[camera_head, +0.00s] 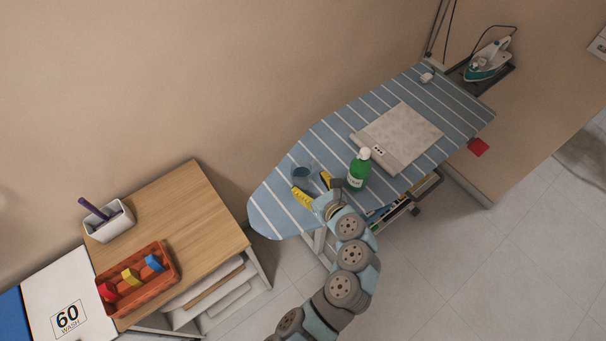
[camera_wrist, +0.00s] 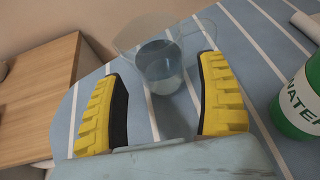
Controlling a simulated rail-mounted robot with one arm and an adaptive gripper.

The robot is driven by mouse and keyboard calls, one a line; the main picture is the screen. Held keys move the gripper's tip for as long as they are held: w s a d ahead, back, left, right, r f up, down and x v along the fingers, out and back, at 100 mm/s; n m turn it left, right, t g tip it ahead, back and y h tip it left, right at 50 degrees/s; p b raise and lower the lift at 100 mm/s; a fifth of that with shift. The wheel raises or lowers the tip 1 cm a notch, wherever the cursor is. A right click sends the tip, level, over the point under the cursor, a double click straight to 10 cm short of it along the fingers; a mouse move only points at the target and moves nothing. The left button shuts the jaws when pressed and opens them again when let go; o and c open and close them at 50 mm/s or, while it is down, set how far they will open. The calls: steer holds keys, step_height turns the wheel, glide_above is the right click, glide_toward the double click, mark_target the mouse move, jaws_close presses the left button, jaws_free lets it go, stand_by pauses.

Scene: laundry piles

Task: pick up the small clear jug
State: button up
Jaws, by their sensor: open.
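The small clear jug (camera_head: 302,174) stands upright on the blue striped ironing board (camera_head: 268,208), near its rounded left end. In the wrist view the jug (camera_wrist: 160,66) is see-through with a wide rim, and its handle is at the right. My gripper (camera_head: 314,187) is open, with yellow ribbed fingers with dark inner pads. In the wrist view my gripper (camera_wrist: 163,100) has one finger on each side of the jug's lower picture area. The jug appears just beyond the fingertips, between them. I cannot tell whether either finger touches it.
A green bottle labelled WATER (camera_head: 359,170) stands close right of my gripper; it also shows in the wrist view (camera_wrist: 300,105). A folded grey cloth (camera_head: 402,136) lies farther right. A wooden-topped unit (camera_head: 190,210) with a red basket (camera_head: 138,284) stands left. An iron (camera_head: 488,62) rests at the far end.

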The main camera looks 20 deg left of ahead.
mark_target(307, 173)
steer(key=shift+x, duration=2.6)
steer(key=shift+r, duration=0.15)
steer(key=shift+c, duration=0.3)
steer(key=c, duration=0.8)
